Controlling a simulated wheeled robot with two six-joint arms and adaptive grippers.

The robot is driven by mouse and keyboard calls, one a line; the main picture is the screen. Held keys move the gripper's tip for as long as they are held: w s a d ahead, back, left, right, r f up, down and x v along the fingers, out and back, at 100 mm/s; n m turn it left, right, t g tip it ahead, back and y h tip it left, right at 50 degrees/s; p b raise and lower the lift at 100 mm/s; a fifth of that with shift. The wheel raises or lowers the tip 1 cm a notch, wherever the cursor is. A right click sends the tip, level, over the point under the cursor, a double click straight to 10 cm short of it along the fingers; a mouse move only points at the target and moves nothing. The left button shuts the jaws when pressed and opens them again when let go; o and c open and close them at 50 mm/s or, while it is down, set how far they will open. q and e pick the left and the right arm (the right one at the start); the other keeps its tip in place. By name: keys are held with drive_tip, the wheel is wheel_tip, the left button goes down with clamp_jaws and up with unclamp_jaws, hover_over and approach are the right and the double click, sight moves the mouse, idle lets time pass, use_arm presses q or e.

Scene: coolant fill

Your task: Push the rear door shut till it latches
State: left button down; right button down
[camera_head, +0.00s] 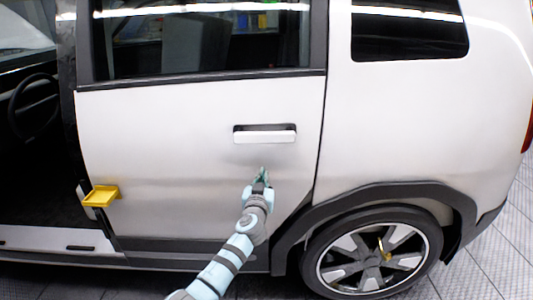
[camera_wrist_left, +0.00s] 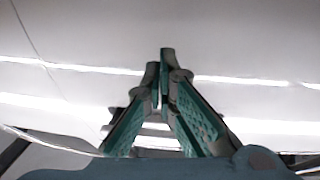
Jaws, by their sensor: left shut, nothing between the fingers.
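The rear door (camera_head: 180,150) is a pale silver panel with a dark window, in the middle of the head view. Its white handle (camera_head: 265,137) sits in a dark recess near the right edge. The door looks near flush with the body, with a dark seam along its right edge; I cannot tell if it is latched. My left gripper (camera_head: 262,172) is shut and empty, its tips just below the handle, at or close to the panel. In the left wrist view the shut fingertips (camera_wrist_left: 164,62) point at the pale door surface (camera_wrist_left: 240,50); contact is unclear. My right gripper is not in view.
A yellow tray-like piece (camera_head: 101,196) juts out at the door's lower left edge. Left of it the front doorway is open, showing a steering wheel (camera_head: 34,106). The rear wheel (camera_head: 372,255) and dark arch are at lower right. Tiled floor (camera_head: 490,265) is clear at far right.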

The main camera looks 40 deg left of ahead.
use_arm(q)
drive_tip(key=shift+w+a+n+g+y+b, duration=0.2)
drive_tip(key=shift+w+a+b, duration=0.25)
drive_tip(key=shift+w+b, duration=0.35)
drive_tip(key=shift+w+a+n+g+y+b, duration=0.15)
drive_tip(key=shift+w+a+b, duration=0.35)
drive_tip(key=shift+b, duration=0.5)
drive_tip(key=shift+w+d, duration=0.1)
drive_tip(key=p+v, duration=0.3)
drive_tip(key=v, duration=0.7)
drive_tip(key=shift+p, duration=0.3)
drive_tip(key=shift+w+f, duration=0.1)
drive_tip(key=shift+f, duration=0.1)
